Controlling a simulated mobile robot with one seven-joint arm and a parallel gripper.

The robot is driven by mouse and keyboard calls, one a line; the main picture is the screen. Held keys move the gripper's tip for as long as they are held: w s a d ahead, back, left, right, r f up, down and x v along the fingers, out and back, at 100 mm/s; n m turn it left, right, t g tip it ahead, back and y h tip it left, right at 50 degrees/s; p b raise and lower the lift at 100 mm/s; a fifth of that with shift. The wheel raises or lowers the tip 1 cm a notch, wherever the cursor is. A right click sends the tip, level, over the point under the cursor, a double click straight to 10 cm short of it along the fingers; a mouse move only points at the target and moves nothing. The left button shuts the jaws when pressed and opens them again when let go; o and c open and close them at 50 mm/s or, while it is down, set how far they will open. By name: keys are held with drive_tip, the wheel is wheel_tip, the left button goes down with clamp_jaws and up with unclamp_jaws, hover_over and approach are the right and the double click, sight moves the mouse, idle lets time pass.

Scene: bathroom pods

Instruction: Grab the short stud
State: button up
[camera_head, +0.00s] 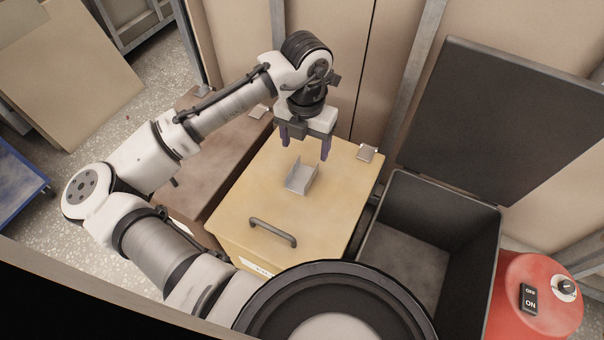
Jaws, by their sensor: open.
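The short stud (301,179) is a small grey metal channel piece. It lies on the tan lid (250,190) of a closed box, near the middle, with its raised sides facing up. My gripper (305,150) is open and points downward above the lid, just behind the stud in the picture. Its two fingers are apart with nothing visible between them. The exact height of the fingertips over the stud is hard to tell.
The lid has a dark handle (272,232) at the front and a metal hinge (367,153). A brown box (205,150) stands left. An open, empty-looking dark bin (480,235) with a raised lid (510,120) and a red canister (515,310) stand right. Wall panels rise behind.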

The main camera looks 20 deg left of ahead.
drive_tip(key=f, duration=0.8)
drive_tip(key=shift+w+d+f, duration=0.1)
drive_tip(key=shift+w, duration=0.15)
drive_tip(key=c, duration=1.1)
